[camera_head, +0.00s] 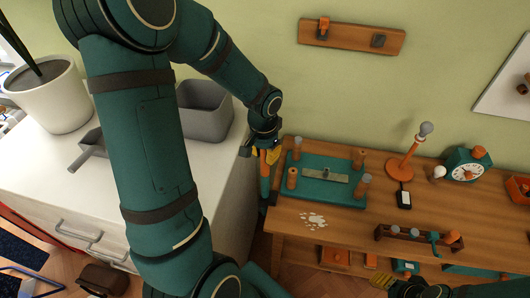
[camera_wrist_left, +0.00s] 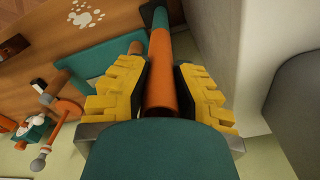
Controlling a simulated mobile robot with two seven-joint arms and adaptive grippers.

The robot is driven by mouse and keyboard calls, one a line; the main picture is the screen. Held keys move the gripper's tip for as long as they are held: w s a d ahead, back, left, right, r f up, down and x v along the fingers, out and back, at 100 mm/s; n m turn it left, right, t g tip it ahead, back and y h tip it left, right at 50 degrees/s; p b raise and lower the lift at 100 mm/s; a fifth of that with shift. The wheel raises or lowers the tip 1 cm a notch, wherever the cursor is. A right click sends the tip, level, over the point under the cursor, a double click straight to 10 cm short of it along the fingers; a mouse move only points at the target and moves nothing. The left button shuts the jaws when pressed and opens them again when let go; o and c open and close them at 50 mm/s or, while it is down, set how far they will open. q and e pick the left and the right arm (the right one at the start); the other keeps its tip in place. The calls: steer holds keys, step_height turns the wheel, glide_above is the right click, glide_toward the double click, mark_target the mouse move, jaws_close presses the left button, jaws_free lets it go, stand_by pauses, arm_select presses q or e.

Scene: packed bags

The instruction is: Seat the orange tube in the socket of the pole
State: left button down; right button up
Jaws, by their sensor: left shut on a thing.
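My left gripper (camera_head: 266,154) is at the gap between the white cabinet and the wooden table. It is shut on the orange tube (camera_head: 264,169), which hangs down from its yellow fingers. In the left wrist view the orange tube (camera_wrist_left: 161,80) runs between the yellow pads of the left gripper (camera_wrist_left: 160,85). A teal section (camera_wrist_left: 160,17) shows at the tube's far end; I cannot tell whether it is joined to the tube. No socket can be made out.
A teal board with pegs (camera_head: 325,195) lies on the wooden table (camera_head: 350,222). An orange stand with a grey ball (camera_head: 409,154), a teal clock (camera_head: 464,169) and a peg rack (camera_head: 418,239) are farther right. A grey bin (camera_head: 205,112) stands on the white cabinet (camera_head: 175,205).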

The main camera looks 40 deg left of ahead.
arm_select(q)
steer(key=c, duration=0.9)
jaws_free()
steer(key=shift+o, duration=0.2)
step_height(320, 180, up, 12)
steer(key=shift+s, duration=0.25)
